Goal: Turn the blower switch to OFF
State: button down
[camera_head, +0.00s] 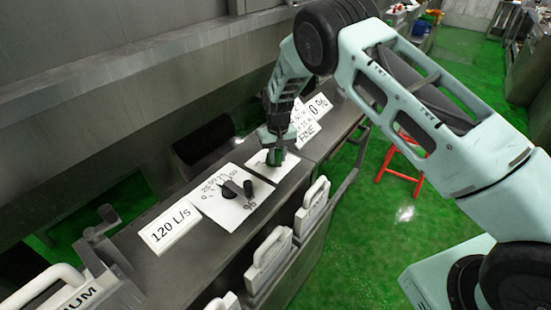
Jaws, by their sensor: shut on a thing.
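My gripper (274,155) points down at a small white plate (259,164) on the metal console and is shut on the switch there. The fingers cover most of this switch, so its pointer position cannot be read. No word "blower" or "OFF" is legible in this view. Nearer to me, a dark knob (232,189) stands on a larger white plate with printed scale marks, apart from my gripper.
White handles (270,255) line the console's front. A red stool (400,172) stands on the green floor.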

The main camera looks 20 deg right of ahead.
jog(key=n+b, duration=0.1)
jog(key=d+n+b, duration=0.1)
jog(key=n, duration=0.1)
jog(key=d+n+b, duration=0.1)
jog(key=shift+w+d+f, duration=0.1)
jog(key=shift+w+d, duration=0.1)
jog(key=shift+w, duration=0.1)
jog(key=n, duration=0.1)
jog(key=d+n+b, duration=0.1)
jog(key=w+n+b, duration=0.1)
jog(key=n, duration=0.1)
jog(key=shift+d, duration=0.3)
jog(key=n, duration=0.1)
jog(key=w+d+n+b, duration=0.1)
jog(key=n, duration=0.1)
jog(key=n+b, duration=0.1)
jog(key=shift+w+d+n, duration=0.2)
jog(key=shift+w+n, duration=0.1)
jog(key=shift+w, duration=0.1)
jog(key=shift+w+d+n+b, duration=0.15)
jog(key=shift+w+n, duration=0.3)
jog(key=shift+n, duration=0.45)
jog(key=shift+w+d+n+b, duration=0.15)
jog(key=shift+w+n, duration=0.25)
jog(key=shift+n, duration=0.5)
jog(key=shift+w+r, duration=0.1)
jog(key=shift+r, duration=0.1)
jog(key=c, duration=1.2)
grip_release()
